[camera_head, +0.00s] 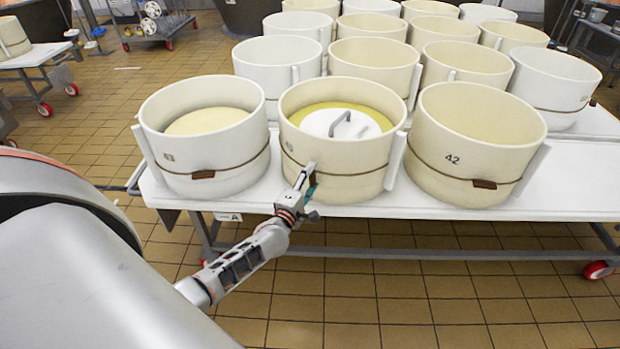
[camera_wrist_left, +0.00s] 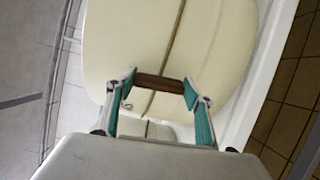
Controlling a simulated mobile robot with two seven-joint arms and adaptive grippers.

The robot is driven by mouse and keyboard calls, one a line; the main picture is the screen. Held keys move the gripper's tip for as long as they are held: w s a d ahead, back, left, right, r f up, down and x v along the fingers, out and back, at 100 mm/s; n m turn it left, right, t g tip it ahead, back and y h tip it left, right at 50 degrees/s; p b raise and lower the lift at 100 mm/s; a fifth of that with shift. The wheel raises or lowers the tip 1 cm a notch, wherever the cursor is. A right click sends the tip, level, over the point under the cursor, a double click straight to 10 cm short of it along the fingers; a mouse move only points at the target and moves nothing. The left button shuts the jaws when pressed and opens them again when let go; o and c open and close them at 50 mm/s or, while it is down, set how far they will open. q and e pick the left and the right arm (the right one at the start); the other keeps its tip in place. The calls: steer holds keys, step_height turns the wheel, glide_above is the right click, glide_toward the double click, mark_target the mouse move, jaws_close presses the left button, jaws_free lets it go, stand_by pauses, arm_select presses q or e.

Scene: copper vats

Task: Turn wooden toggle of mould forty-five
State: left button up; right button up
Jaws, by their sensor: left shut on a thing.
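The middle front mould (camera_head: 340,170) is a cream round form with a cord around it. It holds yellow content and a white lid with a grey handle (camera_head: 340,124). Its number is too small or hidden to read. My left gripper (camera_head: 309,180) is at its front wall. In the left wrist view, my left gripper (camera_wrist_left: 160,86) has its teal fingertips at the two ends of a brown wooden toggle (camera_wrist_left: 160,82), shut on it. The toggle lies across the cord (camera_wrist_left: 176,40). My right gripper is not in view.
A mould marked 42 (camera_head: 476,150) stands to the right, and another mould (camera_head: 206,140) to the left, each with its own toggle. More moulds stand behind. The white table (camera_head: 440,207) has bare surface at its front edge; tiled floor lies before it.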

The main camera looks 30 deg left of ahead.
arm_select(q)
steer(key=shift+m, duration=0.6)
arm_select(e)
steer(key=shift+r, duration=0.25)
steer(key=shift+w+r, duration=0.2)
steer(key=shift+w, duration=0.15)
arm_select(q)
steer(key=o, duration=1.1)
steer(key=s, duration=0.4)
steer(key=s+d, duration=0.1)
steer(key=s, duration=0.3)
steer(key=s+d, duration=0.1)
steer(key=s, duration=0.3)
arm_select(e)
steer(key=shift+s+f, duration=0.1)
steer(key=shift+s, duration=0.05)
